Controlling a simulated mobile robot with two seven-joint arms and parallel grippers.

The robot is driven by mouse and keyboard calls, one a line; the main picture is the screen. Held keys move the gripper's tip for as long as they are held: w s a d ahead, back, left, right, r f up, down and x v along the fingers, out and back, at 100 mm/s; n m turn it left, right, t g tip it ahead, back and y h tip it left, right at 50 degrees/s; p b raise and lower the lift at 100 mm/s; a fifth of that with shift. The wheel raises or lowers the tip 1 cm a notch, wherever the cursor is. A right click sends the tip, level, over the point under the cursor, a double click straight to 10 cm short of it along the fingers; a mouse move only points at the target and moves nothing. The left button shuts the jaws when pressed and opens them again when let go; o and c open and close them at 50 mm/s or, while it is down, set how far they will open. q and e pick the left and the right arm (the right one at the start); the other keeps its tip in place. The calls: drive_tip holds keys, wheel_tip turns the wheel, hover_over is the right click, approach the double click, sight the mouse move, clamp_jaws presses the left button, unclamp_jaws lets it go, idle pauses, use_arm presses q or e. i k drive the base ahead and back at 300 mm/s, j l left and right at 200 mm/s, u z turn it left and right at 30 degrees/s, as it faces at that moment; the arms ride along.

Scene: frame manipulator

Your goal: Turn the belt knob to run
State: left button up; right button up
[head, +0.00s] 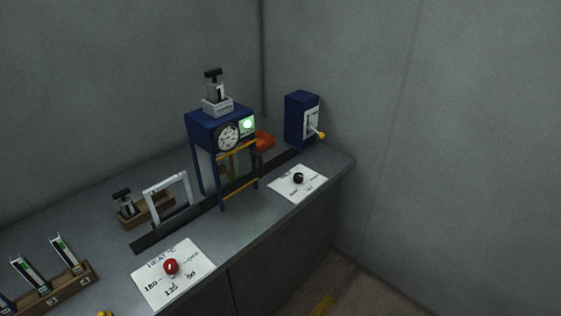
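A black knob (298,178) sits on a white label plate (311,189) on the right part of the bench. Its lettering is too small to read, so I cannot tell which position the knob points to. A dark belt strip (150,239) runs along the bench, passing under the blue machine (221,118). A red knob (171,267) sits on a second white plate (150,288) marked HEAT, with numbers and OFF. Neither of my grippers is in view.
A blue box (299,120) with a yellow-tipped lever (319,134) stands at the back right. A grey frame (165,182) stands over the belt's left part. A wooden rack (58,293) is at lower left. Walls close off the back and right.

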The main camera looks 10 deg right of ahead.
sight(298, 178)
drive_tip(key=u, duration=0.25)
drive_tip(key=i+l+u, duration=0.1)
drive_tip(key=u, duration=0.25)
drive_tip(key=l+u, duration=0.6)
drive_tip(key=u, duration=0.15)
drive_tip(key=l+u, duration=0.2)
drive_tip(key=l, duration=0.35)
drive_tip(key=k+l+u, duration=0.15)
drive_tip(key=l, duration=0.35)
drive_tip(key=i+l, duration=0.05)
